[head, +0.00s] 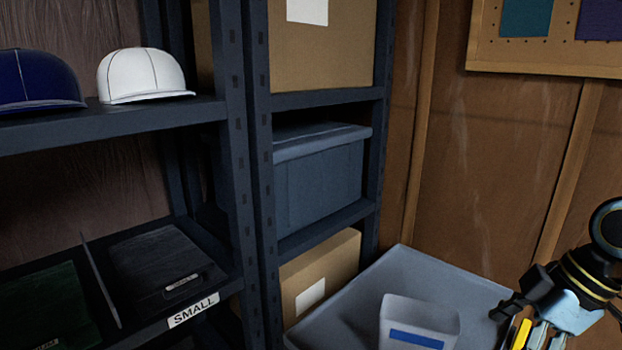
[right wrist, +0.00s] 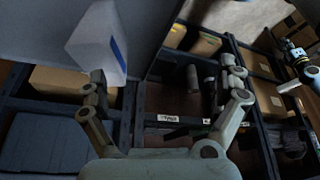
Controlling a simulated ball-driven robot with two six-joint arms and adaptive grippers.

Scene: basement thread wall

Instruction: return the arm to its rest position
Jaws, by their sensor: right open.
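My right arm reaches in from the right edge of the head view, with its dark, yellow-banded wrist over the right side of the grey bin (head: 400,265). Its gripper end is partly cut off at the lower edge there. In the right wrist view my right gripper (right wrist: 163,72) is open, its two grey jointed fingers wide apart with nothing between them. Part of another arm, with a dark joint and yellow band, shows at the right edge of that view; I make out no jaws on it. My left gripper does not show in the head view.
A white container (head: 415,322) with a blue label stands in the bin, left of my right wrist. A dark shelf rack (head: 255,170) holds caps, a lidded grey tote (head: 318,180) and cardboard boxes. Yellow items (head: 521,335) show close to my right wrist. The wooden wall is behind.

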